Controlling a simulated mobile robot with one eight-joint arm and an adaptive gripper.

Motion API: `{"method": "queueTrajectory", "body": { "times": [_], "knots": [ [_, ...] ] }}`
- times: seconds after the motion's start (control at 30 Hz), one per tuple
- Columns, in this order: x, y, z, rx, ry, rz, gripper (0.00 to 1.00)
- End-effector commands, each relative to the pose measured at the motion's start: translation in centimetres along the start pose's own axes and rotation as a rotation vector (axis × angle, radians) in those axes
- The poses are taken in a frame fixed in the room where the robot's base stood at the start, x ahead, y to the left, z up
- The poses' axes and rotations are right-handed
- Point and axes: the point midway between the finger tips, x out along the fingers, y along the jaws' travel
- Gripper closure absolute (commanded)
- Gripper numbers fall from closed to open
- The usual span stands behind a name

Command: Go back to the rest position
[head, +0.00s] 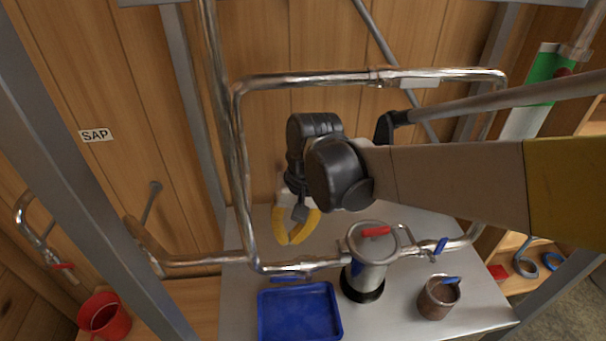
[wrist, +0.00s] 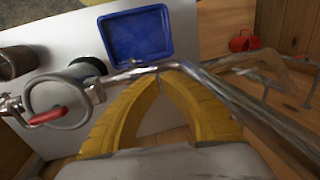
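My gripper (head: 290,242) has two yellow curved fingers and hangs below my dark wrist, inside the loop of metal pipe (head: 238,170). In the wrist view my gripper (wrist: 160,76) shows its fingertips together, with nothing seen between them. The fingertips overlap the pipe (wrist: 225,96) in that view; I cannot tell whether they touch it. My arm reaches in from the right in the head view.
On the grey table (head: 390,322) are a blue tray (head: 300,312), a metal filter with a red handle (head: 374,232), and a rusty cup (head: 438,298). A red bucket (head: 104,316) stands at the lower left. A grey post (head: 90,160) and a wooden wall are nearby.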

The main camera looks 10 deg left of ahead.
Motion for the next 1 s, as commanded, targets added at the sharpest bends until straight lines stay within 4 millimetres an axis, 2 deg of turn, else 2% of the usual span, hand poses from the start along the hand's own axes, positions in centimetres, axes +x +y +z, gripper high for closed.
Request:
{"method": "queueTrajectory", "body": {
  "times": [0.07,0.17,0.27,0.43,0.6,0.7,0.83,1.0],
  "knots": [
    [-0.1,0.2,0.0,0.002,0.005,0.0,1.0],
    [-0.3,1.8,0.4,0.015,0.038,0.002,1.0],
    [-0.7,5.0,1.3,0.041,0.112,0.012,1.0],
    [-0.9,12.4,4.4,0.094,0.291,0.056,1.0],
    [0.3,19.0,8.4,0.137,0.462,0.133,1.0],
    [1.2,21.8,10.5,0.154,0.541,0.18,1.0],
    [2.2,24.0,12.2,0.166,0.606,0.227,1.0],
    [2.5,25.0,13.1,0.169,0.638,0.253,1.0]
  ]
}}
